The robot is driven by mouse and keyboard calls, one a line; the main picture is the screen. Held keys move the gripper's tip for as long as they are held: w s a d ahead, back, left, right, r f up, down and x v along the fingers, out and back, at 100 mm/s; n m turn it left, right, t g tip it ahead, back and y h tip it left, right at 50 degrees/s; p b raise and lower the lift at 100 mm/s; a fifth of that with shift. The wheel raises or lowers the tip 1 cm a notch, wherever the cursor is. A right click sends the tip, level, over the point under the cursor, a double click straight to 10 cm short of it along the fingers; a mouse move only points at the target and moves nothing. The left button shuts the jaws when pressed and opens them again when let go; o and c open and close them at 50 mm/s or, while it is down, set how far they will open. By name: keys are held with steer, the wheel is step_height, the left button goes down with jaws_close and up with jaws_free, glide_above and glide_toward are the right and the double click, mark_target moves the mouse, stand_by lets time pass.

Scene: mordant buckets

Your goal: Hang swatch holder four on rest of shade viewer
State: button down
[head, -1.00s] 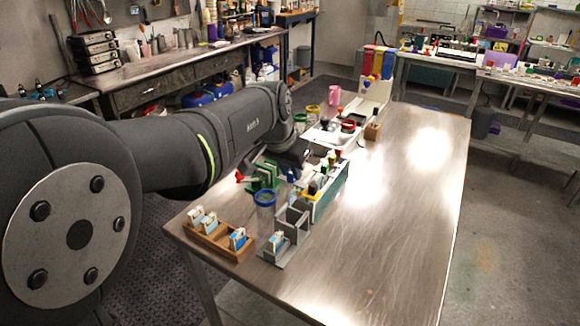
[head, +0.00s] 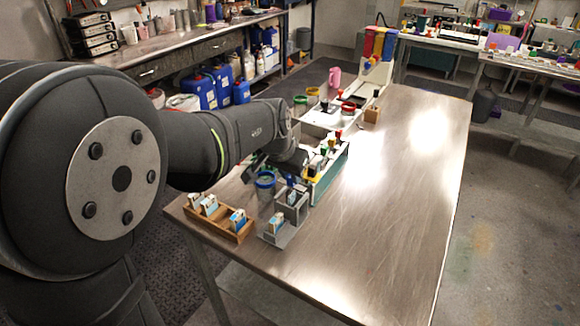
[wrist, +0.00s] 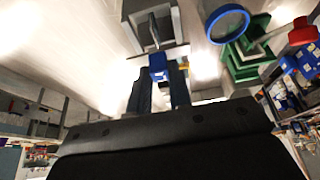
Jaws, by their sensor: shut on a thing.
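My gripper (wrist: 163,90) is shut on a small blue block, which I take to be the handle of swatch holder four (wrist: 158,73). A thin grey piece extends beyond the block, in front of the grey box-shaped shade viewer (wrist: 178,25). I cannot tell whether they touch. In the head view the shade viewer (head: 293,204) stands near the table's front left, with the holder's blue part (head: 290,181) just above or behind its top. The arm's end partly hides the jaws there. A blue-white swatch piece (head: 277,223) stands on the grey base before the viewer.
A blue-rimmed jar (head: 265,180) stands just left of the viewer; its rim (wrist: 228,22) is close in the wrist view, beside a green rack (wrist: 247,58). A wooden rack (head: 222,228) with swatch pieces sits at front left. A long box (head: 325,180) stands behind right. The table's right is clear.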

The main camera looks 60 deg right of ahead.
mark_target(289, 182)
steer(key=shift+f, duration=1.6)
steer(key=c, duration=1.2)
jaws_free()
steer(key=shift+c, duration=0.2)
steer(key=v, duration=1.7)
steer(key=shift+r, duration=0.2)
steer(key=shift+s+f, duration=0.1)
